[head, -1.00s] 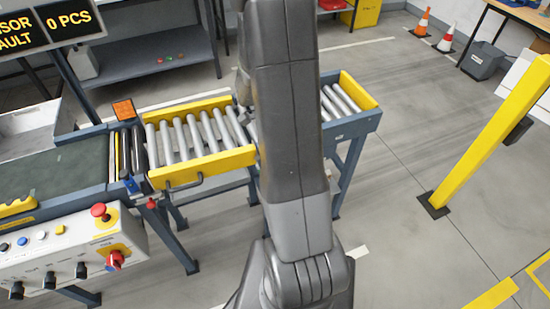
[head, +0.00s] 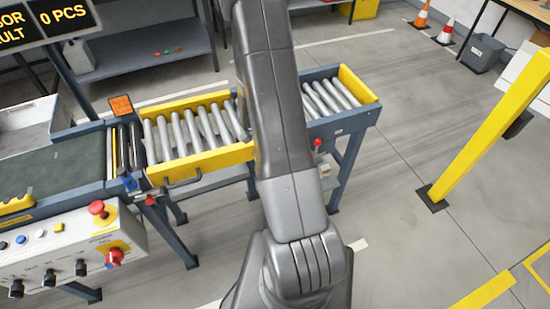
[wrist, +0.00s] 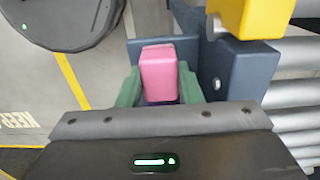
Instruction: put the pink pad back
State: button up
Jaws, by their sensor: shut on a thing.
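The pink pad (wrist: 158,72) shows in the middle of the wrist view, a small pink block with rounded edges. My gripper (wrist: 159,84) has green fingers on both sides of it and is shut on it. Just beyond the pad are dark blue metal parts (wrist: 240,75), part of the conveyor frame; I cannot tell whether the pad touches them. In the head view my arm hides the gripper and the pad.
A yellow-sided roller conveyor (head: 200,162) runs behind my arm, with more rollers (head: 330,97) to its right. A red knob (head: 318,143) is below these. A control box (head: 70,250) stands at left. A yellow post (head: 490,130) rises at right, with open floor before it.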

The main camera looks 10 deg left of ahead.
jog(key=shift+f, duration=0.15)
jog(key=o, duration=0.9)
jog(key=shift+r, duration=0.2)
notch_tip(320, 180, up, 12)
jog(key=shift+f, duration=0.1)
